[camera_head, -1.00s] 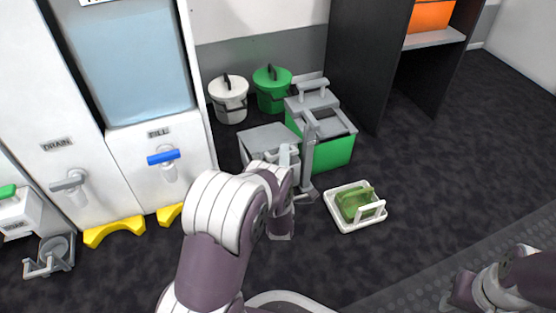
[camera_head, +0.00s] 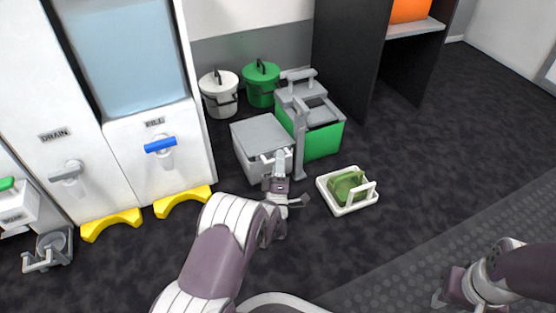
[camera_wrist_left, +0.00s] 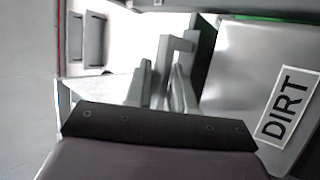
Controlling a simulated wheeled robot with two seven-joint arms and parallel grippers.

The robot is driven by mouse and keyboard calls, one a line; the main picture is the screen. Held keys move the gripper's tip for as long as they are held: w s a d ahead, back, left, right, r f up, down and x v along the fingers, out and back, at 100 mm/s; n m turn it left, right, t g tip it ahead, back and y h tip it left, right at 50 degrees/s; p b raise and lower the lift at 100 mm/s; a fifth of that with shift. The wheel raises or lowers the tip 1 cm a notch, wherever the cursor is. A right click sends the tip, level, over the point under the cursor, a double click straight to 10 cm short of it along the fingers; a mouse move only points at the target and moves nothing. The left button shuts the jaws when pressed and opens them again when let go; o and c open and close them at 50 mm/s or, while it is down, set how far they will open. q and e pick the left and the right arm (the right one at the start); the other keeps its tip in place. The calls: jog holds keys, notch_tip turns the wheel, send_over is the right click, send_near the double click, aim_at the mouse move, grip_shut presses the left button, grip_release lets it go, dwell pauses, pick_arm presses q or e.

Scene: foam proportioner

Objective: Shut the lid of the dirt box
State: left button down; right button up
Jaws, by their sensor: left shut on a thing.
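The dirt box (camera_head: 262,139) is the grey box on the floor, left of the green box. A DIRT label (camera_wrist_left: 286,106) shows on its grey surface in the left wrist view. Its top looks flat and covered in the head view; whether the lid is fully shut I cannot tell. My left gripper (camera_head: 280,160) is at the box's front. In the left wrist view its fingers (camera_wrist_left: 160,82) are closed on a grey handle (camera_wrist_left: 165,62). Part of the handle is hidden by the fingers. My right gripper (camera_head: 440,297) is at the lower right, away from the box, its jaws unclear.
A green box (camera_head: 325,140) with a grey top stands close at right, with a grey upright post (camera_head: 300,148) between. A white tray (camera_head: 349,207) with a green item lies on the floor. White (camera_head: 219,100) and green (camera_head: 262,87) buckets stand behind.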

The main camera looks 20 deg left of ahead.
pick_arm(q)
jog(key=c, duration=1.1)
grip_release()
jog(key=shift+w, duration=0.1)
jog(key=shift+c, duration=0.2)
jog(key=p+v, duration=0.2)
jog(key=v, duration=0.5)
jog(key=shift+s+p, duration=0.3)
jog(key=shift+p, duration=0.05)
jog(key=shift+d+f, duration=0.1)
jog(key=shift+f, duration=0.05)
